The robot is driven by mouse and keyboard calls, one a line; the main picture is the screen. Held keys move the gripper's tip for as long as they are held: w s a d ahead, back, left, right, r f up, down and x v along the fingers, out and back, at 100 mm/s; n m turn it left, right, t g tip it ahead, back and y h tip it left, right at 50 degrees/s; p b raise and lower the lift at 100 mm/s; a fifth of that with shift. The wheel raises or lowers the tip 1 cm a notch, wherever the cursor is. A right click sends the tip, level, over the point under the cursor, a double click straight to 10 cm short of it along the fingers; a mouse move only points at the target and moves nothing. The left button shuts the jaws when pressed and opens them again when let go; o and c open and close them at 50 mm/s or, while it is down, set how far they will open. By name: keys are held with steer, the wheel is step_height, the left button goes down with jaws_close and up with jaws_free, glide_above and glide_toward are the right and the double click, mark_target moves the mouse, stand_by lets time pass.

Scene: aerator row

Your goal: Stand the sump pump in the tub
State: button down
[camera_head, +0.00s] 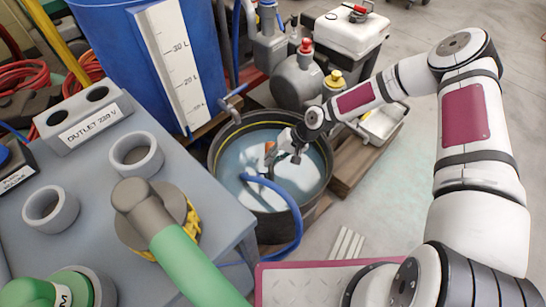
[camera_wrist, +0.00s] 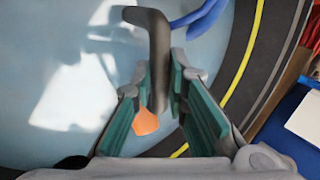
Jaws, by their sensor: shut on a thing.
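The tub (camera_head: 216,158) is round and black with a yellow line inside its wall and pale blue water in it. My gripper (camera_head: 290,150) is inside the tub's opening, above the water. In the wrist view my gripper (camera_wrist: 167,88) has its teal pads shut around a dark grey bent handle of the sump pump (camera_wrist: 152,40). An orange part (camera_wrist: 146,122) shows below the handle, and it also appears in the head view as the pump (camera_head: 270,147). The pump's body is mostly hidden by my gripper. I cannot tell whether it touches the tub's floor.
A blue hose (camera_head: 285,197) runs from the water over the tub's front rim. A grey bench (camera_head: 90,210) with pipe sockets stands at left. Open floor lies at right.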

steer(key=shift+a+f+b, duration=0.1)
steer(key=shift+f+b, duration=1.95)
steer(key=shift+f, duration=0.95)
steer(key=shift+f+b, duration=0.45)
steer(key=shift+f, duration=0.1)
steer(key=c, duration=1.6)
jaws_free()
steer(key=shift+c, duration=0.2)
steer(key=shift+o, duration=0.8)
steer(key=shift+f, duration=0.1)
steer(key=v, duration=1.2)
